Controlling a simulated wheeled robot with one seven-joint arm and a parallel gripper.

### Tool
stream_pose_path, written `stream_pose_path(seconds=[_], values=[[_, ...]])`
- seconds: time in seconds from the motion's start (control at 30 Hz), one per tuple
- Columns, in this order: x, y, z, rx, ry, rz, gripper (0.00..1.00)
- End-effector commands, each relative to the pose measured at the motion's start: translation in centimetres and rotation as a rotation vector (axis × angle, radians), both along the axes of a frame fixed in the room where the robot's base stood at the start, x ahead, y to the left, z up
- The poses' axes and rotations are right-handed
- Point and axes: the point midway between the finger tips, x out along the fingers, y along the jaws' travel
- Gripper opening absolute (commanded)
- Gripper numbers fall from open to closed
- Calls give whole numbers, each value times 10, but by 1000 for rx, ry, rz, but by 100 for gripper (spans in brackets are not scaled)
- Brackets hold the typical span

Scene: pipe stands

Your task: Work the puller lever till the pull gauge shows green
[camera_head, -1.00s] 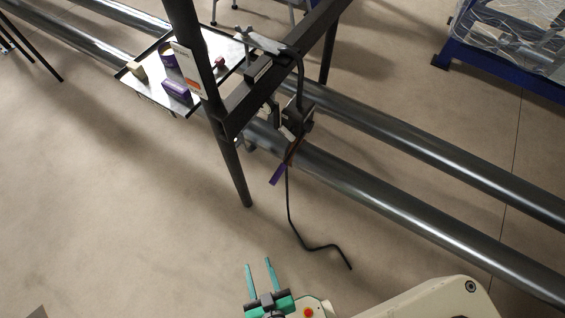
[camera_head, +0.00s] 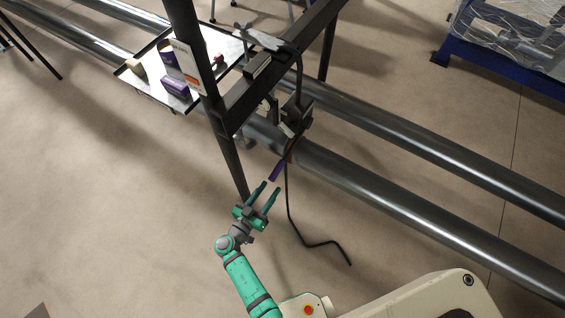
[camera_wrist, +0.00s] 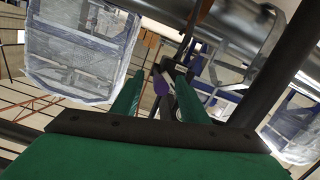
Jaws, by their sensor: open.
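The puller hangs under the dark frame beam, with a dark block body (camera_head: 298,114). Its lever ends in a purple grip (camera_head: 277,171) that slants down and left. In the wrist view the purple grip (camera_wrist: 161,83) lies ahead, between the two green fingers in the picture. My gripper (camera_head: 270,188) is open and empty, just below the grip's lower end; I cannot tell if it touches. The wrist view also shows my gripper (camera_wrist: 157,88). I cannot make out a gauge colour.
A black cable (camera_head: 289,212) hangs from the puller to the floor, right of my gripper. A dark post (camera_head: 228,160) stands close on the left. Long steel pipes (camera_head: 380,195) run behind. A tray (camera_head: 205,92) with small items is up left. Open floor lies at lower left.

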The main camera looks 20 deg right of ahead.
Motion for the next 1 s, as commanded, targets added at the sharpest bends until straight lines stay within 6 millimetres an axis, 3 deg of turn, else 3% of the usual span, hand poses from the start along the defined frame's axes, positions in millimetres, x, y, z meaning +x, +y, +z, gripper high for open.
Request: stream_pose_path(seconds=[0.1, 0.33, 0.8, 1.0], values=[[15, -1, 16, -40, -66, -18, 40], [25, -12, 21, -59, -95, -32, 40], [70, -73, 21, -57, -92, -32, 40], [81, -87, 21, -58, -91, -31, 40]])
